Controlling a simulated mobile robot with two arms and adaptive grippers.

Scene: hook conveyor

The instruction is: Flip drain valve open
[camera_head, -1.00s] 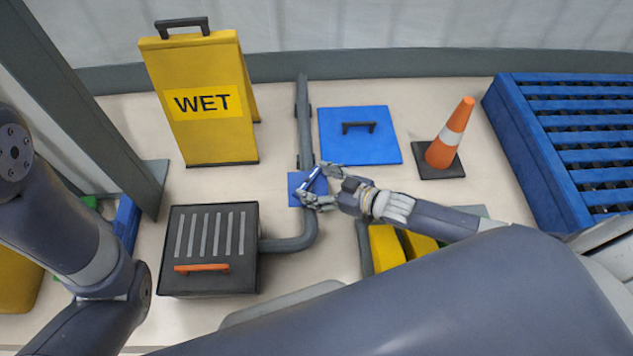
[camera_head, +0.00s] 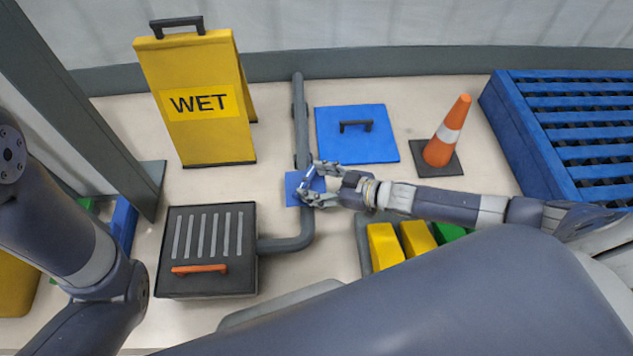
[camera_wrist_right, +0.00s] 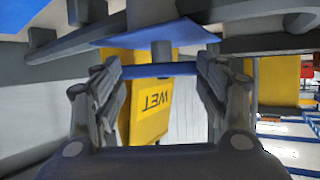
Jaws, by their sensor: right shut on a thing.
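The drain valve has a slim blue handle (camera_head: 307,178) over a square blue plate (camera_head: 292,190) on the dark grey pipe (camera_head: 301,125). My right gripper (camera_head: 310,183) is shut on the handle, with one finger on each side. In the right wrist view the blue handle (camera_wrist_right: 160,71) spans the gap between my fingers, below a grey stem (camera_wrist_right: 161,50) and the blue plate (camera_wrist_right: 145,35). The handle slants in the head view, and fingers hide part of it. My left arm shows at left, but its gripper is not in view.
A yellow WET sign (camera_head: 200,110) stands behind left. A dark grated box (camera_head: 190,285) with an orange handle sits front left. Yellow blocks (camera_head: 384,247) sit below my forearm.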

